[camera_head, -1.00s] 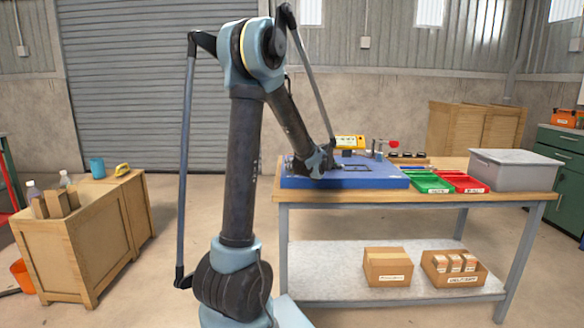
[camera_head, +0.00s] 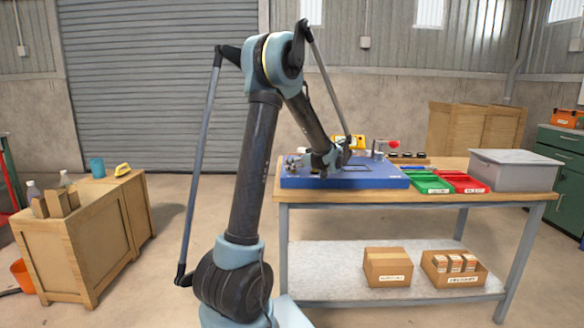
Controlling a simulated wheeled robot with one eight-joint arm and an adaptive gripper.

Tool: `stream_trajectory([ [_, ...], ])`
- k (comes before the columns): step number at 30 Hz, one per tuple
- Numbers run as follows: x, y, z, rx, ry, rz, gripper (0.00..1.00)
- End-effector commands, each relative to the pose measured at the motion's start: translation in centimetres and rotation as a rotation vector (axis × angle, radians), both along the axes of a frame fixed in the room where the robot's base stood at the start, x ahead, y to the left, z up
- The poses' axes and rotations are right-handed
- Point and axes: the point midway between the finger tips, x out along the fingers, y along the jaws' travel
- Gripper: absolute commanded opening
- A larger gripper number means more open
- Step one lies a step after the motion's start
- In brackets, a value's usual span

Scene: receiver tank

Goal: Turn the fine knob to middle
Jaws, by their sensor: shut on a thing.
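A blue panel (camera_head: 375,180) lies on the wooden bench. Small metallic fittings (camera_head: 293,163) show on its left end; I cannot tell whether the fine knob is among them. My gripper (camera_head: 333,170) is low over the middle of the panel. It is small here and my own wrist hides most of its fingers. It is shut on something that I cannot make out. The fine knob and its setting cannot be read in this view. A yellow box (camera_head: 358,141) behind the panel is partly covered by my arm.
Green trays (camera_head: 428,184) and a red tray (camera_head: 466,182) sit right of the panel. A lidded grey bin (camera_head: 515,170) stands at the bench's right end. A red round thing (camera_head: 393,144) and several dark round pieces are behind the panel. Cartons (camera_head: 388,266) lie on the lower shelf.

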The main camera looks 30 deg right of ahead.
Motion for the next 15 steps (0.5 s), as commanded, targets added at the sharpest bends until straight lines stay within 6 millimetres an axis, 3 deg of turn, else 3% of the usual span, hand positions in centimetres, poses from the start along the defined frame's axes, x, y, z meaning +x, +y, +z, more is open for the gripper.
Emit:
stream_trajectory([
  [5,-0.09,0.04,-0.15,-0.001,0.004,0.0,0.08],
  [6,-0.09,0.04,-0.15,-0.001,0.004,0.0,0.38],
  [8,-0.09,0.03,-0.13,-0.001,0.003,-0.001,0.52],
  [15,-0.07,0.0,-0.07,-0.001,0.002,-0.001,0.53],
])
